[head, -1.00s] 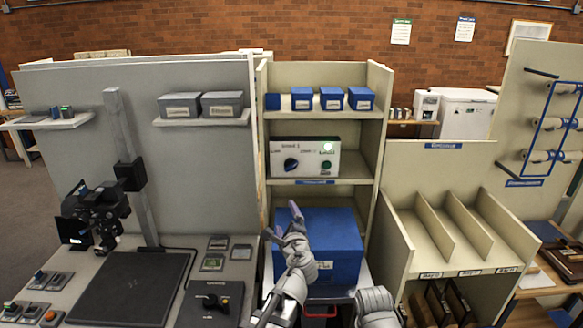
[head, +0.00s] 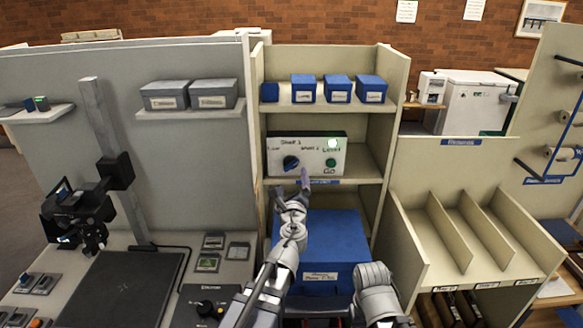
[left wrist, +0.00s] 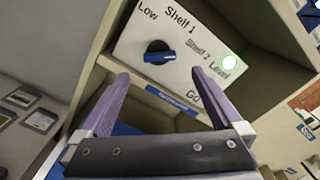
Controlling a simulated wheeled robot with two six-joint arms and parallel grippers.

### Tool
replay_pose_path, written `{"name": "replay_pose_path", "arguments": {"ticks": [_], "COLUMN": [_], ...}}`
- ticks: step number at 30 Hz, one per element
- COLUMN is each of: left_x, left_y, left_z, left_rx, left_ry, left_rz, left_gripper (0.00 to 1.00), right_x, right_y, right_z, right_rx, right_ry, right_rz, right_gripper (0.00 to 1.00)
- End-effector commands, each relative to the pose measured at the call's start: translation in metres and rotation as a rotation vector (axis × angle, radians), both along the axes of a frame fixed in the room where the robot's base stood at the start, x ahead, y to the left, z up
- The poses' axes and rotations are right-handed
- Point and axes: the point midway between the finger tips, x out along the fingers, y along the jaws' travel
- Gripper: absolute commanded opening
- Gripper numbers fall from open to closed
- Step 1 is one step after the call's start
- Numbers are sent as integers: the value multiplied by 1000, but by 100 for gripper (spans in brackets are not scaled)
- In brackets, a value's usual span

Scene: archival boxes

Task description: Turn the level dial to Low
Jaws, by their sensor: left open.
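The level dial (head: 291,162) is a dark round knob with a blue grip on the white control panel (head: 312,154), on the middle shelf. In the left wrist view the dial (left wrist: 158,53) has its blue grip pointing right, away from the printed "Low" at the upper left. "Shelf 1" and "Shelf 2" are printed above and to the right. My left gripper (head: 302,183) is open and empty, in front of and below the panel. In the left wrist view its purple fingertips (left wrist: 159,78) are spread below the dial, apart from it. My right gripper is out of view.
A green button (head: 331,162) and a lit white lamp (head: 333,143) are to the dial's right. A large blue box (head: 320,245) stands below the panel. Several small blue boxes (head: 337,89) fill the shelf above. The cabinet's side walls (head: 393,125) bound the space.

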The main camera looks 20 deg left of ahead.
Motion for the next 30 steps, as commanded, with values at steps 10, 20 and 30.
{"name": "replay_pose_path", "arguments": {"ticks": [10, 20, 30], "left_x": [31, 74, 75], "left_y": [8, 21, 22], "left_z": [0, 0, 0], "left_rx": [-1, -2, -2], "left_ry": [0, 0, 0], "left_rz": [1, 1, 1], "left_gripper": [100, 100, 94], "right_x": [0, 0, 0], "right_y": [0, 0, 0], "right_z": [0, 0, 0], "right_rx": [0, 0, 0], "right_ry": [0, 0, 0], "right_rz": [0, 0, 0], "right_gripper": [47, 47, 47]}}
